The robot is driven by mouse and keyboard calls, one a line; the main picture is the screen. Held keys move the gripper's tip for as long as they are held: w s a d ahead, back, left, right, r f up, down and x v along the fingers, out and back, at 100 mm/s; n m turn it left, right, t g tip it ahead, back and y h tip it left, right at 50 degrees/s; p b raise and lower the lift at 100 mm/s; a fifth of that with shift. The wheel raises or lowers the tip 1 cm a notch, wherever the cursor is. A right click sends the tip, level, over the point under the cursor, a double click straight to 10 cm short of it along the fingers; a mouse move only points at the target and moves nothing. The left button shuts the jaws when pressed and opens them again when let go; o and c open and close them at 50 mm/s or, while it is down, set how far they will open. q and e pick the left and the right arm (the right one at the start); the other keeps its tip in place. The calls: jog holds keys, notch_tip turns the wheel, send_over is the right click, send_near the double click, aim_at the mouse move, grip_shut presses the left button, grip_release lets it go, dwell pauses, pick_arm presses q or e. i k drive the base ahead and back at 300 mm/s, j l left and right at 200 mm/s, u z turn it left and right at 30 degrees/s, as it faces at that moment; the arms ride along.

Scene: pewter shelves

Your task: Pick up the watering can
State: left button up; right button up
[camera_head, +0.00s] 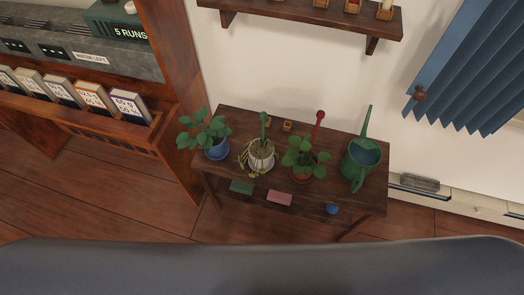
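A green watering can (359,164) stands upright at the right end of a dark wooden table (375,197). Its long spout points up and toward the wall, and its handle faces the front of the table. The can's open top shows a bluish inside. Neither of my grippers is in view.
On the table, left of the can, stand potted plants: one in a blue pot (217,150), one in a white pot (262,160), one in a terracotta pot (302,172). A wall shelf (300,12) hangs above. A wooden bookcase (185,120) stands left. The floor (110,205) in front is clear.

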aim_at(362, 155)
jog(key=z, duration=1.05)
